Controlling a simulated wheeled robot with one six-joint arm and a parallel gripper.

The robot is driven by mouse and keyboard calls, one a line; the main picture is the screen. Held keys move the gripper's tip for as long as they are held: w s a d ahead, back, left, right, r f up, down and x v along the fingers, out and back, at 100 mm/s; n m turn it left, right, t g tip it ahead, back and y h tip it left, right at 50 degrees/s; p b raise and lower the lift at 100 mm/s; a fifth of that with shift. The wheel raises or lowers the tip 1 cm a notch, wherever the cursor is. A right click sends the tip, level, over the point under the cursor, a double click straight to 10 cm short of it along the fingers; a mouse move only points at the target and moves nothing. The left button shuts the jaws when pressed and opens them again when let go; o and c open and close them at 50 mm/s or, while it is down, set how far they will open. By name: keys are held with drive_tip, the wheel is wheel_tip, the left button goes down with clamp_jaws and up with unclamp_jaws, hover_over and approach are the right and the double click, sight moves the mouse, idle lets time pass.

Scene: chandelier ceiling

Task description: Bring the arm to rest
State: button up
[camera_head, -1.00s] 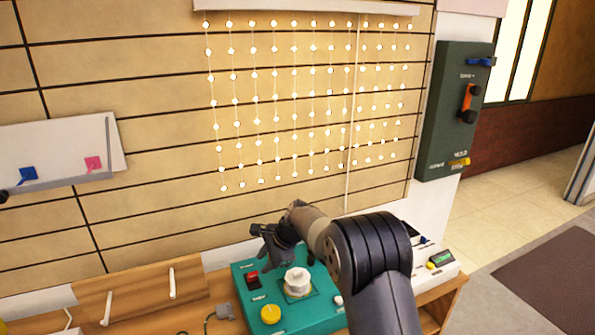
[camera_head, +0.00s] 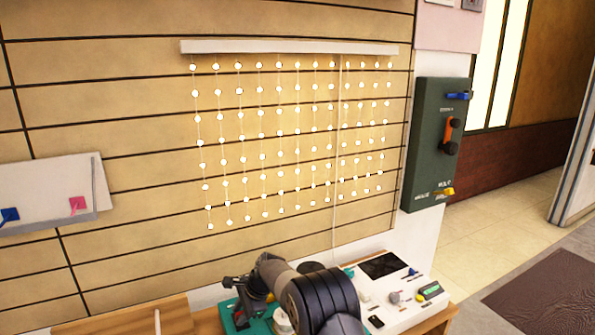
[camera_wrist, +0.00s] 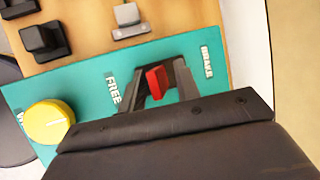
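My gripper (camera_head: 243,297) is low in the head view, over the teal control box (camera_head: 264,326), with my arm partly covering the box. In the wrist view my gripper (camera_wrist: 160,85) has its dark fingers spread apart. A red switch lever (camera_wrist: 157,82) shows between them, on the teal box (camera_wrist: 88,82) between the labels FREE and BRAKE. I cannot tell whether the fingers touch the lever. A yellow knob (camera_wrist: 48,121) is on the same box to the left.
A white console (camera_head: 405,290) stands right of my arm. A lit bead curtain (camera_head: 290,140) hangs on the slatted wall behind. A dark green panel (camera_head: 437,140) is on the wall to the right. Open floor (camera_head: 480,240) lies further right.

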drive_tip(key=shift+s+f+b, duration=0.1)
drive_tip(key=shift+f+b, duration=0.1)
drive_tip(key=shift+b, duration=0.5)
drive_tip(key=shift+s+d+r+t+b, duration=0.1)
drive_tip(key=shift+d+t+b, duration=0.1)
drive_tip(key=shift+t+b, duration=0.15)
drive_tip(key=v, duration=1.1)
drive_tip(key=shift+y, duration=0.3)
drive_tip(key=x, duration=1)
drive_tip(key=shift+f, duration=0.45)
drive_tip(key=shift+w+a+r+p, duration=0.2)
drive_tip(key=shift+w+p, duration=0.1)
drive_tip(key=shift+p, duration=0.75)
drive_tip(key=shift+w+a+g+h+p, duration=0.15)
drive_tip(key=shift+w+g+h+p, duration=0.15)
drive_tip(key=shift+g+h+p, duration=0.55)
